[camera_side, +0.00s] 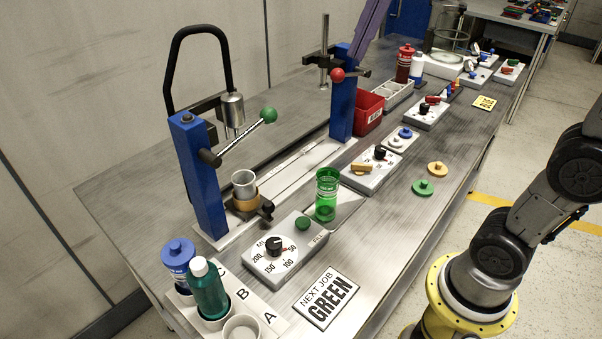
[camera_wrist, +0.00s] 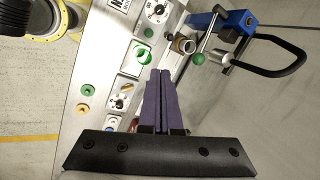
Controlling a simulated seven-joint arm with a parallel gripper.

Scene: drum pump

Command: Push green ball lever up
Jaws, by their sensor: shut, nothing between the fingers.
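The green ball (camera_side: 268,115) sits on the end of a metal lever (camera_side: 240,138) on the nearer blue press post (camera_side: 197,175). The lever slants up and right from its dark pivot in the side view. In the wrist view the green ball (camera_wrist: 199,59) is right of the fingers. My gripper (camera_side: 359,52) shows purple fingers at the top of the side view, by the farther blue post, apart from the green ball. In the wrist view my gripper (camera_wrist: 158,72) has its fingers together and empty.
A metal cup (camera_side: 244,184) stands under the nearer press. A green cup (camera_side: 326,195) and a dial box (camera_side: 285,246) stand in front. The farther post (camera_side: 341,95) has a red ball lever (camera_side: 338,75). A black hoop (camera_side: 197,60) rises behind the nearer post.

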